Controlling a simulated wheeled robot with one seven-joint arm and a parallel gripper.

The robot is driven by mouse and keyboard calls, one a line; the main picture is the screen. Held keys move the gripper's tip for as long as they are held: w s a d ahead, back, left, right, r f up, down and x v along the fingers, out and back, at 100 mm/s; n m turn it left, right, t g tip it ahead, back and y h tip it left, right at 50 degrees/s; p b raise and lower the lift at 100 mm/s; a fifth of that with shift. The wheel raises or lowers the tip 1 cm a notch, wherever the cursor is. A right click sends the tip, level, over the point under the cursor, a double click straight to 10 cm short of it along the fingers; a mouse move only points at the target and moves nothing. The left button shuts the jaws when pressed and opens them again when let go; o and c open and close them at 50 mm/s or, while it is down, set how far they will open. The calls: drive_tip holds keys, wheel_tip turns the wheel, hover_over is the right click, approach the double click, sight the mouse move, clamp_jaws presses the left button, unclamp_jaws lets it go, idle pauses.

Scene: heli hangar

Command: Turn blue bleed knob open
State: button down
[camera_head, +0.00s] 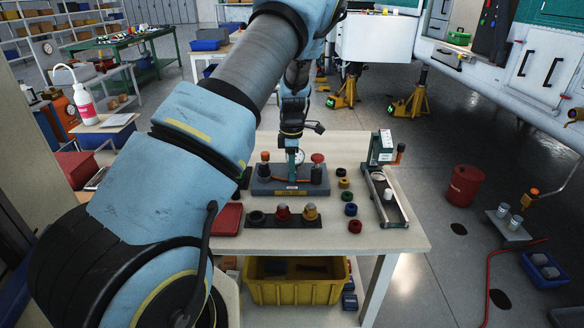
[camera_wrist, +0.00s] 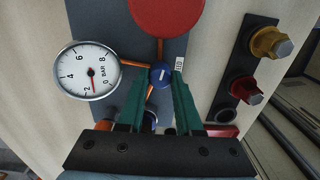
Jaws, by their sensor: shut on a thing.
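The blue bleed knob (camera_wrist: 161,75), small and round with a white line, sits on a grey panel between my fingertips in the wrist view. My gripper (camera_wrist: 163,76) has teal fingers and is shut on the knob. In the head view my gripper (camera_head: 292,158) reaches down onto the blue-grey bleed panel (camera_head: 262,187) on the table, and hides the knob. A white pressure gauge (camera_wrist: 88,68) stands left of the knob in the wrist view. Its needle points down, between 0 and 2.
A large red knob (camera_wrist: 167,14) lies just beyond the blue knob. A black strip (camera_head: 260,222) with red and brass fittings lies in front of the panel. Coloured rings (camera_head: 349,209) and a metal stand (camera_head: 385,190) are to the right. A red tray (camera_head: 227,219) is left.

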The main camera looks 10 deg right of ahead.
drive_tip(key=shift+a+n, duration=0.1)
drive_tip(key=shift+n, duration=0.8)
drive_tip(key=c, duration=0.6)
unclamp_jaws()
wheel_tip(320, 180, up, 11)
drive_tip(key=shift+w+f+b, duration=0.1)
drive_tip(key=shift+b, duration=0.75)
